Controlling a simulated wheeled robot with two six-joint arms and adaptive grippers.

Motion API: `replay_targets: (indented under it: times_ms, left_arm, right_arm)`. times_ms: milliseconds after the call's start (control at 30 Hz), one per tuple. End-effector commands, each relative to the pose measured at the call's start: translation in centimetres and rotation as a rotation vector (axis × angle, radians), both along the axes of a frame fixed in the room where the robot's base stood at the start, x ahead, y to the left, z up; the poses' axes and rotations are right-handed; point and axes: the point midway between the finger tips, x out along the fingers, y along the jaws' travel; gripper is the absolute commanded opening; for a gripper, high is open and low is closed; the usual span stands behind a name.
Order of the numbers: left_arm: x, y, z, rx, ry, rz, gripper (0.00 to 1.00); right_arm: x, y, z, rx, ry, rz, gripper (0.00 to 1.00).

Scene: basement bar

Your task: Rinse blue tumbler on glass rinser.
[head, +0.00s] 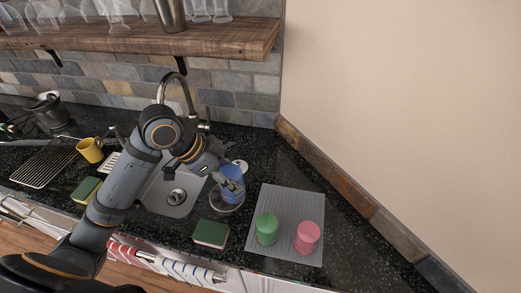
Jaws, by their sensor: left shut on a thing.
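The blue tumbler (233,174) is above the round metal glass rinser (226,200), at the right side of the sink. My left gripper (226,179) is shut on the blue tumbler. The gripper and arm hide part of the tumbler, and I cannot tell whether it touches the rinser. My right gripper does not show.
A grey mat (285,197) on the right bears a green tumbler (266,228) and a pink tumbler (307,237). A green sponge (211,234) lies in front of the rinser. The sink (172,197) and faucet (174,80) are behind my arm. A yellow mug (90,150) stands left.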

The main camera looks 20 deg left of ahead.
Motion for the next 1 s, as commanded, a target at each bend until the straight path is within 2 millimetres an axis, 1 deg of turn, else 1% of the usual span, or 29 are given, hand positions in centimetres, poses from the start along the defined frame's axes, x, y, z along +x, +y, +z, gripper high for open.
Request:
replay_targets:
  times_ms: [33, 100, 200, 300, 367, 467, 600, 700, 867, 1000]
  left_arm:
    - [0.6, 0.3, 0.4, -0.001, 0.003, -0.007, 0.23]
    - [2.1, 1.3, 0.7, -0.004, 0.007, -0.034, 0.23]
    - [4.3, 2.9, 0.1, -0.006, 0.008, -0.090, 0.23]
    - [5.6, 4.0, -1.0, -0.005, 0.006, -0.139, 0.23]
    - [6.0, 4.4, -1.6, -0.003, 0.005, -0.156, 0.23]
    - [6.1, 4.6, -2.2, -0.002, 0.002, -0.168, 0.23]
    - [6.1, 4.6, -2.7, -0.001, 0.001, -0.169, 0.23]
    - [6.1, 4.6, -3.4, -0.001, 0.001, -0.168, 0.23]
    - [6.1, 4.6, -5.2, 0.000, 0.002, -0.168, 0.23]
    - [6.0, 4.6, -7.2, -0.001, 0.001, -0.168, 0.23]
  right_arm:
    - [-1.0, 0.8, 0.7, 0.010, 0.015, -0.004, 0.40]
    - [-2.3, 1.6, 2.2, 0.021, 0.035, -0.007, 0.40]
    - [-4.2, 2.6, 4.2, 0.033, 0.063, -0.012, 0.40]
    - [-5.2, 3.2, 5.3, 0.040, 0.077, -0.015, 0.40]
    - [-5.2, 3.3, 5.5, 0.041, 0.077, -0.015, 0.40]
    - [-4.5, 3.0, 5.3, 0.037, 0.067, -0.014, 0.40]
    - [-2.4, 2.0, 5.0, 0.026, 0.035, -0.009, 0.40]
    - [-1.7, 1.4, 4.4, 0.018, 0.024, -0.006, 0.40]
    - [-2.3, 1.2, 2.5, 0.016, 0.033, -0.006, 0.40]
    - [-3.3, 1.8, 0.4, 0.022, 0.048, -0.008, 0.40]
